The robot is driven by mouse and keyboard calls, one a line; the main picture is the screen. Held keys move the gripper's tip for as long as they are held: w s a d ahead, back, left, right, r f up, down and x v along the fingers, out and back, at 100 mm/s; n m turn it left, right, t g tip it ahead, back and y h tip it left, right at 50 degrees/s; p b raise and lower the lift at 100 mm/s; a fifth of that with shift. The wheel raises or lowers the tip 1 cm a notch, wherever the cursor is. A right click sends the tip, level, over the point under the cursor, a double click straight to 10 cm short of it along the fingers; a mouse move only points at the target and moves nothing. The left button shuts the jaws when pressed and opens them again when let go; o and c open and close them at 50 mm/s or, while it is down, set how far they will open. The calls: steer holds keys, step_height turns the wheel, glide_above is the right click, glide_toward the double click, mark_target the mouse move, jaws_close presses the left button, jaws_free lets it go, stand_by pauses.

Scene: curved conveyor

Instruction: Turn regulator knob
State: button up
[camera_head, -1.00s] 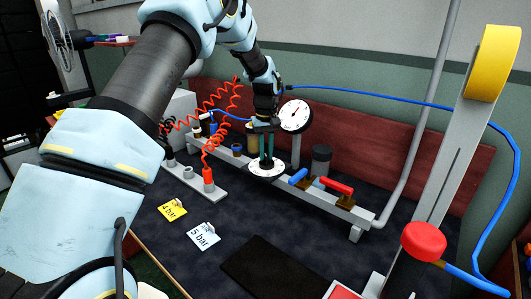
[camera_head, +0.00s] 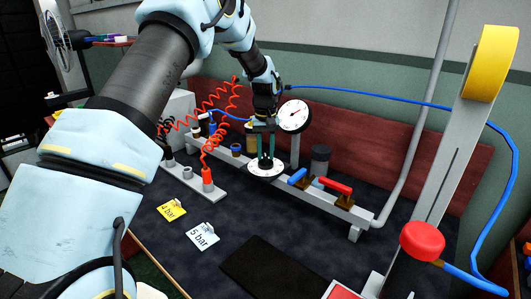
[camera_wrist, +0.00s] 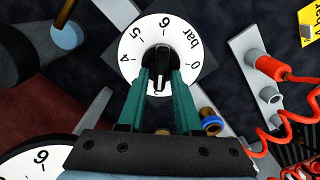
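The regulator knob (camera_wrist: 160,60) is black and sits in the middle of a white dial (camera_wrist: 187,65) marked in bar. In the head view the dial (camera_head: 267,174) lies face up on the bench rail, and the knob is mostly hidden by my fingers. My gripper (camera_head: 265,162) points down over the dial. In the wrist view its teal fingers (camera_wrist: 160,75) stand apart, one on each side of the knob, with gaps showing beside it; touch at the tips cannot be told. A round white gauge (camera_head: 295,116) with a red needle stands behind the dial.
Blue (camera_head: 297,176) and red (camera_head: 336,185) valve handles are right of the dial. Red coiled hoses (camera_head: 217,135) are to its left. A yellow 4 bar card (camera_head: 171,211) and a white 5 bar card (camera_head: 202,236) lie in front. A red button (camera_head: 423,240) stands at right.

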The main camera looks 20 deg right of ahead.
mark_target(265, 156)
steer(key=shift+o, duration=1)
step_height(265, 156, up, 11)
steer(key=b, duration=0.2)
steer(key=shift+f, duration=0.15)
steer(key=shift+a, duration=0.1)
